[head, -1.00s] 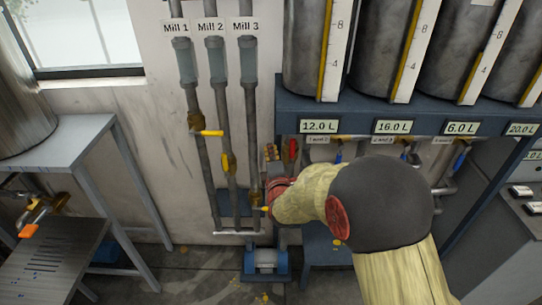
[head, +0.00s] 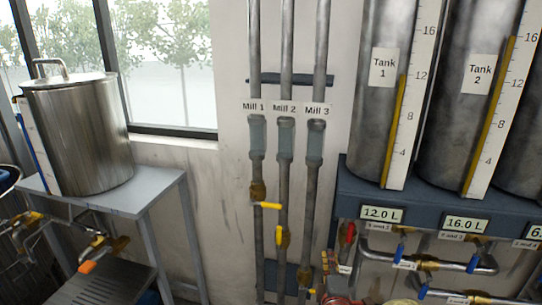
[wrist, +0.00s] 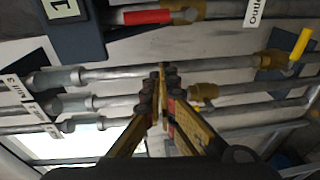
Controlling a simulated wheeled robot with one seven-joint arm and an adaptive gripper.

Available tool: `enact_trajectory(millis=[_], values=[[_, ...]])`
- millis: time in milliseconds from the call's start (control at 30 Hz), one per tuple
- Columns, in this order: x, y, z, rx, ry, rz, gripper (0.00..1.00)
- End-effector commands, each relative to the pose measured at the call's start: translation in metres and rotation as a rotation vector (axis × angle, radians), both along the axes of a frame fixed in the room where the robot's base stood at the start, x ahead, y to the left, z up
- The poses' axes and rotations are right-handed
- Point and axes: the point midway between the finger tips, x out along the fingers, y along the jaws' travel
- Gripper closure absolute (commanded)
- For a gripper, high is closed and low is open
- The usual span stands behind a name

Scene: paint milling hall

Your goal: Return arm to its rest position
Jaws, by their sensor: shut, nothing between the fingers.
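My gripper (wrist: 160,92) shows in the wrist view with its two fingers closed together and nothing between them. It points toward the wall with the mill pipes, which run sideways across that view. In the head view only a small red part of my arm (head: 342,300) shows at the bottom edge. The gripper itself cannot be made out clearly there.
Three mill pipes carry yellow-handled valves (head: 270,206). A red valve handle (head: 350,232) is close by, also in the wrist view (wrist: 147,17). Tank 1 (head: 385,110) and Tank 2 stand on a blue shelf at right. A lidded steel pot (head: 85,135) stands on a grey table at left.

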Motion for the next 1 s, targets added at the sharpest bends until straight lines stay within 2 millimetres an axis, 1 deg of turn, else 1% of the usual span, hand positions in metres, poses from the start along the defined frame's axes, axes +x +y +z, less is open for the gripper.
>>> enact_trajectory(millis=[67,100,200,267,300,367,433,533,667,700,767,800,867,900,967,1000], values=[[-0.003,0.005,-0.028,0.133,0.084,0.004,1.0],[-0.009,0.009,-0.049,0.215,0.146,0.001,1.0],[-0.028,0.02,-0.09,0.416,0.301,-0.029,1.0],[-0.041,0.027,-0.105,0.533,0.387,-0.06,1.0],[-0.051,0.031,-0.113,0.607,0.443,-0.086,1.0],[-0.067,0.037,-0.12,0.714,0.519,-0.134,1.0],[-0.088,0.043,-0.122,0.828,0.602,-0.202,1.0],[-0.121,0.049,-0.118,0.971,0.707,-0.316,1.0],[-0.169,0.052,-0.098,1.121,0.808,-0.486,1.0],[-0.185,0.052,-0.091,1.158,0.832,-0.544,1.0],[-0.208,0.051,-0.077,1.206,0.858,-0.625,1.0],[-0.224,0.049,-0.067,1.234,0.869,-0.677,1.0],[-0.246,0.046,-0.052,1.268,0.875,-0.748,1.0],[-0.26,0.044,-0.041,1.286,0.876,-0.789,1.0],[-0.281,0.04,-0.024,1.309,0.868,-0.84,1.0],[-0.293,0.037,-0.012,1.32,0.857,-0.863,1.0]])
